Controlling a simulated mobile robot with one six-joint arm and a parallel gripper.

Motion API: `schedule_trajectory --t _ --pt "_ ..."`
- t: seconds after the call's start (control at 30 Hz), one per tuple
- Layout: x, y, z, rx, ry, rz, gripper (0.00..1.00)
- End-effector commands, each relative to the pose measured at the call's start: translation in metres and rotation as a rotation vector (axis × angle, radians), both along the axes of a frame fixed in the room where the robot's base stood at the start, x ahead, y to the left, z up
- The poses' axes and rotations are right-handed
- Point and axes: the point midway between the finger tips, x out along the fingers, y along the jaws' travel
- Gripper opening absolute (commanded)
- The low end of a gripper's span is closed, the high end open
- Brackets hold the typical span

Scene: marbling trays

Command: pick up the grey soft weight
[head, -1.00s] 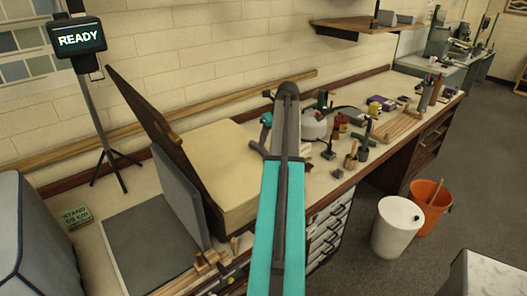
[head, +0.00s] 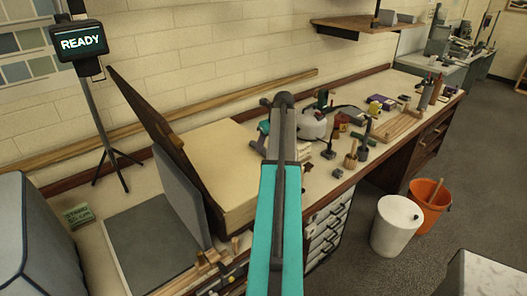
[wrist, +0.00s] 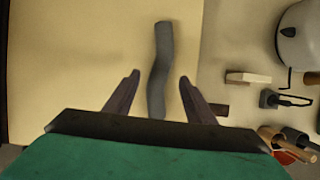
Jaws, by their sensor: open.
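The grey soft weight (wrist: 159,65) shows in the wrist view as a long, slightly bent strip. It lies on a cream surface near that surface's right edge. My gripper (wrist: 160,76) is open, with one dark finger on each side of the weight and a gap on both sides. The near end of the weight reaches down between the fingers toward the dark gripper body. I cannot tell how high the fingertips are above it. In the head view my arm covers the middle of the bench, and I cannot make out the weight there.
A large cream block (head: 222,160) stands on the bench beside a leaning brown board (head: 155,130) and a grey panel (head: 181,190). A round pale kettle-like pot (wrist: 299,35) and a small light block (wrist: 248,77) lie right of the cream surface. Tools crowd the bench further right.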

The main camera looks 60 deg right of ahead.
Motion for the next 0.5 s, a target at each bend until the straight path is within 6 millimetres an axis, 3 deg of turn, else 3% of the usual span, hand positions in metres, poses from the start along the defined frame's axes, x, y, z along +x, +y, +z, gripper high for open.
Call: schedule_trajectory --t 0.5 --pt "0.015 -0.006 -0.031 -0.001 -0.001 -0.001 0.5"
